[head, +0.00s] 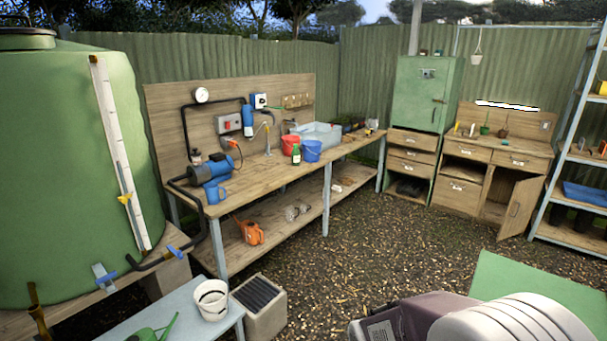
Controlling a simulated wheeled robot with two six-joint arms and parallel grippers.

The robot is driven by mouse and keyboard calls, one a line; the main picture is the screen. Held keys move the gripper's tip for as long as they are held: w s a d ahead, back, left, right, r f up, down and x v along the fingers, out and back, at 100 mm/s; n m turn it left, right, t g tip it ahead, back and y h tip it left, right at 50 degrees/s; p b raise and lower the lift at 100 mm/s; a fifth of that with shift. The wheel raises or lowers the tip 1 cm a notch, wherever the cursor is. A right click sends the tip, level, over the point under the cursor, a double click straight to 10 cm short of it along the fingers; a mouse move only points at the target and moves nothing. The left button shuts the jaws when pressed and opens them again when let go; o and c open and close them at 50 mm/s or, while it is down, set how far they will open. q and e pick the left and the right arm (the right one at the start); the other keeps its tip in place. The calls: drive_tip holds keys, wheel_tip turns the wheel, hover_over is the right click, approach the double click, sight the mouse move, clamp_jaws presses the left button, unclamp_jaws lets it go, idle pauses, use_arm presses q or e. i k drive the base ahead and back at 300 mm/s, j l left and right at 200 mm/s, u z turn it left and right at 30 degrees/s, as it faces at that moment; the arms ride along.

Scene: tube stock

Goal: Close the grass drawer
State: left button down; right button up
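Wooden drawers show in two units at the back right in the head view. Under the green cabinet (427,90) are several stacked drawers, including an upper drawer (414,140) and a lower drawer (412,155). The wooden potting bench beside it has a left drawer (466,151), a right drawer (519,160) and a lower left drawer (457,190). Any labels are too small to read, so I cannot tell which is the grass drawer, nor whether any drawer stands slightly out. Neither gripper is in view.
The potting bench's cupboard door (521,206) hangs open. A metal shelf rack (567,130) stands right of it. A long workbench (345,148) runs along the left fence. The middle ground (375,245) is clear.

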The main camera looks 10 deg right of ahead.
sight(427, 142)
drive_tip(key=i+l+z, duration=0.35)
drive_tip(key=i, duration=0.2)
drive_tip(key=i+z, duration=0.3)
drive_tip(key=i, duration=0.25)
drive_tip(key=i+z, duration=0.35)
drive_tip(key=i, duration=0.25)
drive_tip(key=i+j+z, duration=0.35)
drive_tip(key=i, duration=0.2)
drive_tip(key=i+j+z, duration=0.3)
drive_tip(key=i, duration=0.25)
drive_tip(key=i+l, duration=0.1)
drive_tip(key=i, duration=1.45)
drive_tip(key=i+l, duration=0.1)
drive_tip(key=i, duration=1.5)
drive_tip(key=i+l+u, duration=0.2)
drive_tip(key=i+u, duration=0.2)
drive_tip(key=i, duration=0.2)
drive_tip(key=i+l+u, duration=0.35)
drive_tip(key=i, duration=0.2)
drive_tip(key=i+l+u, duration=0.4)
drive_tip(key=i+l, duration=0.1)
drive_tip(key=l, duration=0.1)
